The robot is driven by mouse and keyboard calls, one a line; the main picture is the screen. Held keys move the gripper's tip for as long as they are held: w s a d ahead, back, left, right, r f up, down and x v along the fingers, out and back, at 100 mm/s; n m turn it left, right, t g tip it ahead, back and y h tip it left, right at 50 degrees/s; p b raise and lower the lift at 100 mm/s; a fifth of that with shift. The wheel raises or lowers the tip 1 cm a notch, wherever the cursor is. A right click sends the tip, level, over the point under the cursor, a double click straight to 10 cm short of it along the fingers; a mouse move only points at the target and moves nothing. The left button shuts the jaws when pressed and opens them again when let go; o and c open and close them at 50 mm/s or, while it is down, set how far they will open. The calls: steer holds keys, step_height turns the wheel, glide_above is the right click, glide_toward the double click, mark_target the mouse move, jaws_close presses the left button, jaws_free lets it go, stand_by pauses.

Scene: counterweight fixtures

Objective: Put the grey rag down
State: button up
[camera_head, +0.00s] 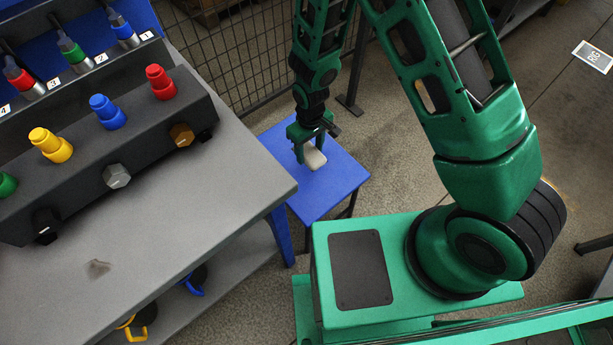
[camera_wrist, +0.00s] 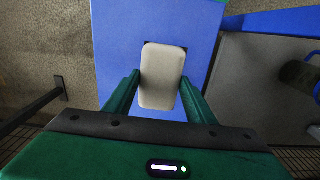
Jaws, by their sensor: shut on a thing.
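The grey rag (camera_head: 314,157) is a pale, rounded block-like pad. In the head view it is at my gripper (camera_head: 310,150), over the small blue table (camera_head: 341,183). In the wrist view the rag (camera_wrist: 162,76) lies between the two green fingers of my gripper (camera_wrist: 160,95), with the blue top behind it. My gripper is shut on the rag. I cannot tell whether the rag touches the blue top or is just above it.
A wire mesh fence (camera_head: 240,55) is behind. The front of the blue table is bare.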

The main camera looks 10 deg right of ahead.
steer(key=f, duration=0.2)
steer(key=s+f, duration=0.1)
steer(key=f, duration=0.3)
steer(key=shift+s+a+f, duration=0.15)
steer(key=shift+a+f, duration=0.05)
steer(key=shift+a, duration=0.1)
steer(key=shift+f, duration=2.35)
steer(key=o, duration=1.2)
step_height(320, 180, up, 12)
steer(key=shift+r, duration=0.1)
